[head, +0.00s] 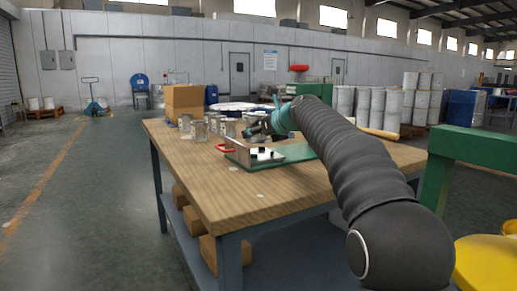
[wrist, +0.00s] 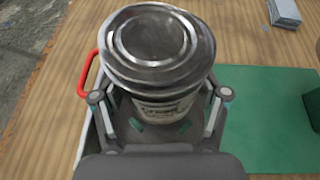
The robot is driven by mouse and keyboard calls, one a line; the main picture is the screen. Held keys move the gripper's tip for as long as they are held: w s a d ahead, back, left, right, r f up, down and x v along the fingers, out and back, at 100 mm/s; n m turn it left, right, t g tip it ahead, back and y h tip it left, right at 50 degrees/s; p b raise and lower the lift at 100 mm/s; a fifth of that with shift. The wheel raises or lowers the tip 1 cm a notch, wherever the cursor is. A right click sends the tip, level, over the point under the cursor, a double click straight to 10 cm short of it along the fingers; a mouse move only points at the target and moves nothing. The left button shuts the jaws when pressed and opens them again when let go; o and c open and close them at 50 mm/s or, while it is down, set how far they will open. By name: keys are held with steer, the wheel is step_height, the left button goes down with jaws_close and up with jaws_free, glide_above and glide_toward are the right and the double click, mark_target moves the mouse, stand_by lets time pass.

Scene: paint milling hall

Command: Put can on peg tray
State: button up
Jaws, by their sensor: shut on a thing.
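A metal can (wrist: 158,45) with a round silver lid and a pale label fills the upper middle of the wrist view. My gripper (wrist: 160,97) is shut on it, with one finger on each side. In the head view my gripper (head: 262,128) is above the table's far half, partly hidden by my arm. The peg tray (head: 240,155), a metal tray with a red handle (head: 225,147), lies below my gripper. In the wrist view its red handle (wrist: 86,74) shows left of the can. The can and gripper hide most of the tray, so I cannot tell whether they touch.
A green mat (wrist: 270,125) lies right of the tray. Several other cans (head: 198,130) stand on the wooden table (head: 190,165) behind the tray, near cardboard boxes (head: 184,98). The table's near left part is clear. A green frame (head: 470,145) stands at the right.

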steer(key=shift+f+b, duration=1.1)
steer(key=shift+f, duration=0.9)
steer(key=o, duration=1.4)
steer(key=shift+o, duration=0.2)
steer(key=v, duration=1.2)
steer(key=shift+r, duration=0.1)
